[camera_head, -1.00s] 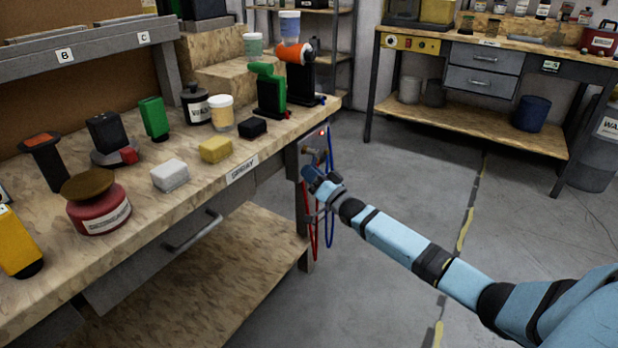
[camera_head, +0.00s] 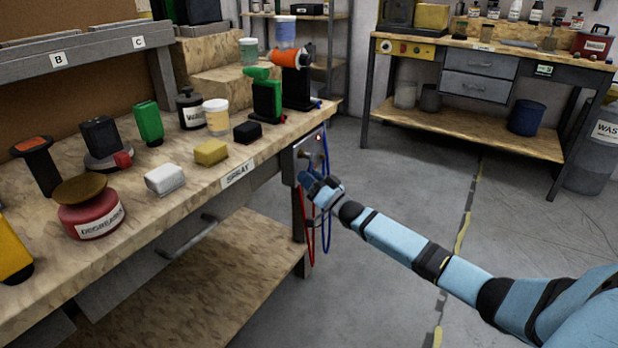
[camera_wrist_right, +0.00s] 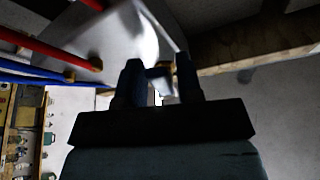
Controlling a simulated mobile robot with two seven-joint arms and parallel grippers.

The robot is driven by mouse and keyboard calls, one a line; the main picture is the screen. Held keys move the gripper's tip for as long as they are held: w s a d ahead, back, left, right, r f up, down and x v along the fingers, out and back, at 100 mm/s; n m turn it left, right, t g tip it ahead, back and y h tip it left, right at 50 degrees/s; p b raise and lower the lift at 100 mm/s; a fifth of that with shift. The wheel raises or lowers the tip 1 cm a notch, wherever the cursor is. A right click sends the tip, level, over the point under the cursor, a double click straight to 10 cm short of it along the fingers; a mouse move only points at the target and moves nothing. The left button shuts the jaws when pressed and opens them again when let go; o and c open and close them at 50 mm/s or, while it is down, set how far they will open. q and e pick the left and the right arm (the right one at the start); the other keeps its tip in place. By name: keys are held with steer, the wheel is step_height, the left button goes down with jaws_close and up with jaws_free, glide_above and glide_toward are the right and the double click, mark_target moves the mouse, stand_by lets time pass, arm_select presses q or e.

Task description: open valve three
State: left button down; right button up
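A grey metal panel (camera_head: 297,158) with a small fitting is on the end of the left workbench. My right gripper (camera_head: 306,179) is close in front of its lower part and hides some of it. In the right wrist view the two dark fingers of my right gripper (camera_wrist_right: 160,74) stand apart. No valve number is readable. My left gripper is not in view.
Red hose (camera_head: 307,240) and blue hose (camera_head: 327,225) hang beside the panel, near my right gripper. The left workbench (camera_head: 130,205) carries several bottles, blocks and tools. Another bench (camera_head: 470,135) stands at the back right. Open floor (camera_head: 395,190) lies between the benches.

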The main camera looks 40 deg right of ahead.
steer(key=shift+o, duration=0.7)
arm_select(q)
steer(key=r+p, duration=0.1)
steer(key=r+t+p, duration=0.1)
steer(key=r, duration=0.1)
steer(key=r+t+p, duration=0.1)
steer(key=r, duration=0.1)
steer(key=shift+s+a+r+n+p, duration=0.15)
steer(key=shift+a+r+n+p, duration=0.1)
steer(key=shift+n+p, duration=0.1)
arm_select(e)
steer(key=v, duration=1.4)
